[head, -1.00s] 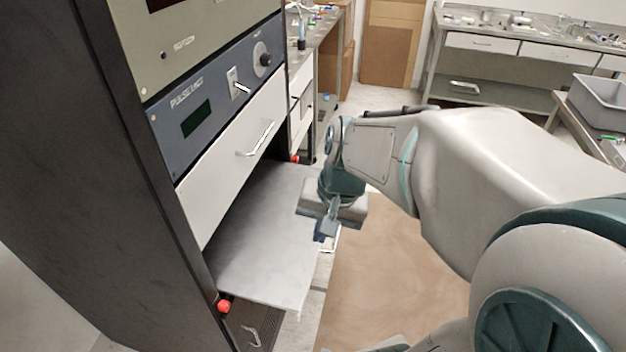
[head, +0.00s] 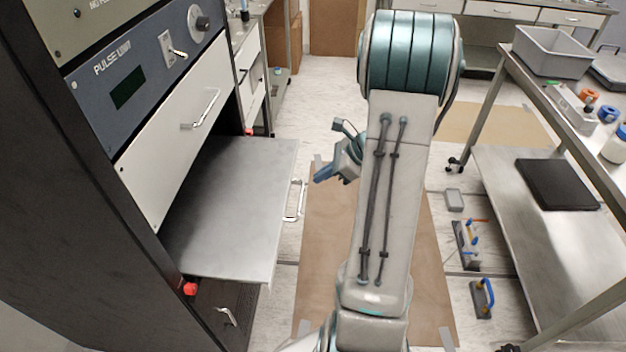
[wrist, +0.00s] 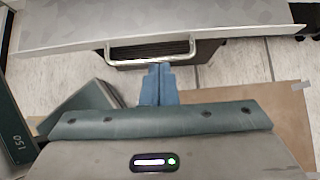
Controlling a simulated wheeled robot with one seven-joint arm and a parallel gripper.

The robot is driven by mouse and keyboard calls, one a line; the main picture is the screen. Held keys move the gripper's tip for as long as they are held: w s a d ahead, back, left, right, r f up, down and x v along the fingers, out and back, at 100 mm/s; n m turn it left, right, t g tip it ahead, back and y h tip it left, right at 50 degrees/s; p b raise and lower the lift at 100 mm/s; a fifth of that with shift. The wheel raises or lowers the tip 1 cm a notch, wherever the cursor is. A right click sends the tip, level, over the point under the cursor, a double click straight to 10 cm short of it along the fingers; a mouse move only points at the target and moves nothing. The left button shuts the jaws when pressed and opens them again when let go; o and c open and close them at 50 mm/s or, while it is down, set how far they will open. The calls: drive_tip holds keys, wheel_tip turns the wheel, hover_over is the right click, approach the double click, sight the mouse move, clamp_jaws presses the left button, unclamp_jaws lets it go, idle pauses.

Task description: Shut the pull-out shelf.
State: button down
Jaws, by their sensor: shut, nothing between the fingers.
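The pull-out shelf (head: 232,205) is a grey metal plate extending out of the black rack, below a white drawer front. Its front edge carries a pale bar handle (head: 293,200). In the wrist view the shelf's front edge (wrist: 70,38) runs across the top, with the handle (wrist: 150,49) just ahead of the fingertips. My gripper (head: 324,173) is to the right of the shelf in the head view, apart from the handle there. In the wrist view its blue fingers (wrist: 159,72) are together and empty, pointing at the handle. Whether they touch it I cannot tell.
The rack's white drawer (head: 180,130) above the shelf is shut. Red knobs (head: 190,289) sit at the shelf's sides. A steel cart (head: 500,190) stands at the right, with tools (head: 467,245) on the floor beside it. Brown floor mat lies under my arm.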

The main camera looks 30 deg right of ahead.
drive_tip(key=x, duration=0.8)
drive_tip(key=shift+a+f, duration=0.15)
drive_tip(key=shift+a, duration=0.05)
drive_tip(key=shift+w, duration=0.15)
